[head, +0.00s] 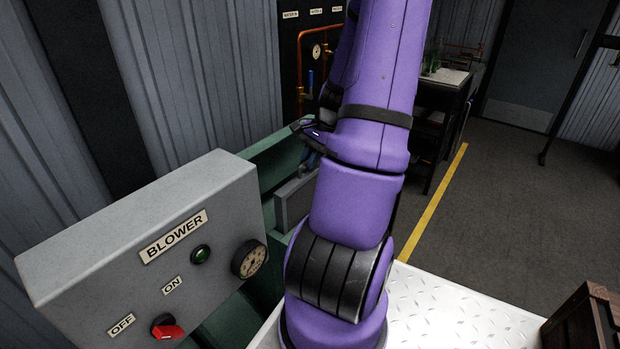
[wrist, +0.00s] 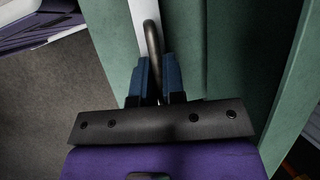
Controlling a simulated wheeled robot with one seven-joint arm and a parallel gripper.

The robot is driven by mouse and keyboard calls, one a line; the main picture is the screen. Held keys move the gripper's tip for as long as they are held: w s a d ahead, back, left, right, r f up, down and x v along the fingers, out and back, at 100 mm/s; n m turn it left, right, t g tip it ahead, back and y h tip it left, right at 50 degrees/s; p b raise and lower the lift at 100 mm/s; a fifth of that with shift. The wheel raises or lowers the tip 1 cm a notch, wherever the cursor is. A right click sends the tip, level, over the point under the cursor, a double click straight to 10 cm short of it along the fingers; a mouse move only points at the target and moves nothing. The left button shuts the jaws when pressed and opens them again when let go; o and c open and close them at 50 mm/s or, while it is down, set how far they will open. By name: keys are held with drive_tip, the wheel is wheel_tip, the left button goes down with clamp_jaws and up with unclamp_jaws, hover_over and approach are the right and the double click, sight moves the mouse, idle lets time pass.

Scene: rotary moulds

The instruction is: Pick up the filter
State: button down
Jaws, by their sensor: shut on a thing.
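The filter shows in the head view as a grey panel (head: 291,202) in the green housing, left of my arm. In the wrist view its pale top edge (wrist: 147,38) and dark curved handle (wrist: 152,42) show. My gripper (wrist: 158,64) has its blue fingers shut on the handle, one on each side. In the head view the gripper (head: 311,160) is small and partly hidden behind my purple arm. The arm also hides the filter's right part, and I cannot tell how deep the filter sits.
The green housing (head: 275,164) has walls close on both sides of the filter. A grey blower control box (head: 120,225) stands close at the left. A dark wooden crate (head: 585,322) is at the lower right. The floor (head: 490,200) at the right is open.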

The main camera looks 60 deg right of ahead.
wheel_tip(320, 180, up, 15)
idle(0.3)
drive_tip(key=shift+s, duration=0.1)
